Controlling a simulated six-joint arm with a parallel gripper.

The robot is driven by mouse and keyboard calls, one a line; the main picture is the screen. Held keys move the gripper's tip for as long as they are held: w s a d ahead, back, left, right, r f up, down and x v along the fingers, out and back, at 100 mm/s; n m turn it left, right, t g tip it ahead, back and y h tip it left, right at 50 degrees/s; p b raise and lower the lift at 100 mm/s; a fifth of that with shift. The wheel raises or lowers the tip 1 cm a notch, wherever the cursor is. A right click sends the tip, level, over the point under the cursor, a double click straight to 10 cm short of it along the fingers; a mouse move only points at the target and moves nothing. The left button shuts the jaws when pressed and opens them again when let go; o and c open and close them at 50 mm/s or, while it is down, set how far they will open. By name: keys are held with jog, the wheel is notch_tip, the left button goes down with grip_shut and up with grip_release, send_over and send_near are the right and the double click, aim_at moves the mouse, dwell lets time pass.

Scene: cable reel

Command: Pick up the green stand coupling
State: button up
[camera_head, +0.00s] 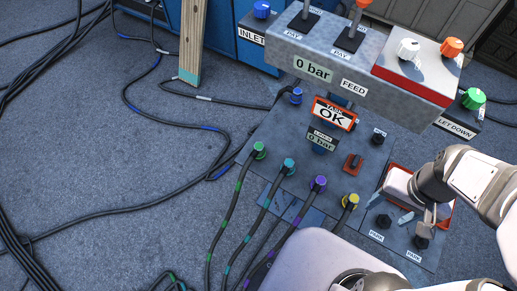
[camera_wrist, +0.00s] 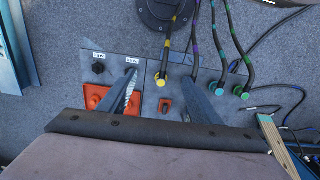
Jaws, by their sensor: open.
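The green coupling (camera_head: 259,150) sits at the upper left of the grey sloped stand panel, with a green-banded black cable hanging from it. In the wrist view the green coupling (camera_wrist: 241,91) is right of centre, at the right end of the row of couplings. My gripper (camera_head: 418,216) is open and empty above the panel's right side, well to the right of the green coupling in the head view. In the wrist view my gripper (camera_wrist: 160,74) has its two fingers spread to either side of the yellow coupling (camera_wrist: 160,80), with the green one outside them.
Teal (camera_head: 289,166), purple (camera_head: 319,184) and yellow (camera_head: 351,201) couplings with cables stand beside the green one. A grey control box (camera_head: 345,70) with knobs and levers overhangs the panel. A wooden post (camera_head: 192,40) stands upper left. Cables cross the blue-grey floor.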

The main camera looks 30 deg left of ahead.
jog(key=w+a+f+n+b, duration=0.8)
jog(key=w+n+b, duration=0.1)
jog(key=n, duration=0.1)
jog(key=n+t+b, duration=0.4)
jog(key=n+b, duration=1.3)
jog(key=n, duration=0.8)
send_over(258, 147)
jog(key=s, duration=0.3)
jog(key=f, duration=2.2)
jog(key=shift+w+d, duration=0.2)
jog(key=shift+d, duration=0.15)
jog(key=shift+s+a+n+t, duration=0.15)
jog(key=shift+a+n+t, duration=0.15)
jog(key=shift+a+n, duration=0.1)
jog(key=shift+p+x, duration=0.3)
jog(key=shift+x, duration=3.35)
